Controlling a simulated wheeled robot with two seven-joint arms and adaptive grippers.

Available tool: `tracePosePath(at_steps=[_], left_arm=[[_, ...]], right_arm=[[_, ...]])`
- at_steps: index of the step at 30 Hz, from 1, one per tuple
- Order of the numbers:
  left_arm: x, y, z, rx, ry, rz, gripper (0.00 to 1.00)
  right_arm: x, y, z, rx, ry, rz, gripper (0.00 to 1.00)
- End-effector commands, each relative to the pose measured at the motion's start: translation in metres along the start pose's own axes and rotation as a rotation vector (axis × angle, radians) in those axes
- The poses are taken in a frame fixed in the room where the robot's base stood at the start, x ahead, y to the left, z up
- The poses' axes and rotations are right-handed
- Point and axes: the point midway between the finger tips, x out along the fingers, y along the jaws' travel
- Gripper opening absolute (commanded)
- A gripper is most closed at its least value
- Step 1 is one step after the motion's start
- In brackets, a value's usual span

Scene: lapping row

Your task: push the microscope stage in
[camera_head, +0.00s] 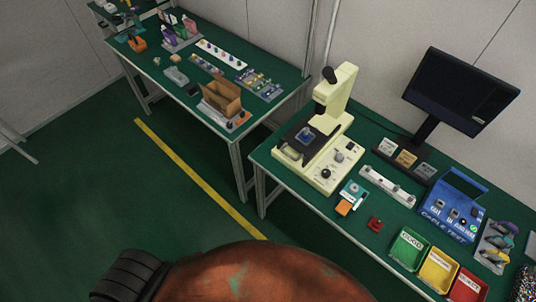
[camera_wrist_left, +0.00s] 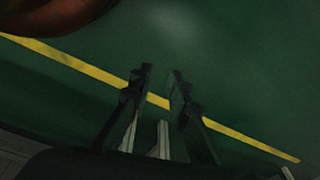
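The cream microscope (camera_head: 334,112) stands on the right-hand green table, at that table's left end. Its dark stage (camera_head: 306,137) sits low in front of the column, above the cream base, with a small blue-grey piece on it. A pale tray-like part shows at the stage's front left edge. I cannot tell how far the stage is drawn out. My left gripper (camera_wrist_left: 160,85) shows in the left wrist view, its two dark fingers apart with nothing between them, over the green floor. Neither gripper shows in the head view. My right gripper is in no view.
Right of the microscope are a white rack (camera_head: 388,186), a blue tester box (camera_head: 452,206), a monitor (camera_head: 460,90) and green, yellow and red bins (camera_head: 437,268). Another table (camera_head: 150,62) with a cardboard box (camera_head: 221,97) stands at left. A yellow line (camera_head: 195,175) crosses open floor.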

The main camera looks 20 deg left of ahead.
Motion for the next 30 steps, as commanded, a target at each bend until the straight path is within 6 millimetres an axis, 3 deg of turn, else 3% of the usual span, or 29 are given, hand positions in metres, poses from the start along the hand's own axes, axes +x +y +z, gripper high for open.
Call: tracePosePath(at_steps=[3, 14, 20, 25, 30], left_arm=[[-0.047, -0.008, -0.039, -0.012, 0.031, -0.009, 0.17], [-0.199, -0.030, -0.140, 0.091, 0.186, -0.079, 0.17], [-0.278, -0.032, -0.236, 0.373, 0.423, -0.209, 0.17], [-0.334, -0.007, -0.329, 0.726, 0.674, -0.377, 0.17], [-0.381, 0.042, -0.401, 1.111, 0.916, -0.571, 0.17]], right_arm=[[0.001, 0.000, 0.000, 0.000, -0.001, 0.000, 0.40], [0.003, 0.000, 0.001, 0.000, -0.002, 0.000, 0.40], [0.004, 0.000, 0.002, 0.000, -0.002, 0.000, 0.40], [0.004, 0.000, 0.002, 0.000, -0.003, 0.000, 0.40], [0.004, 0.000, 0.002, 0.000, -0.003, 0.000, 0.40]])
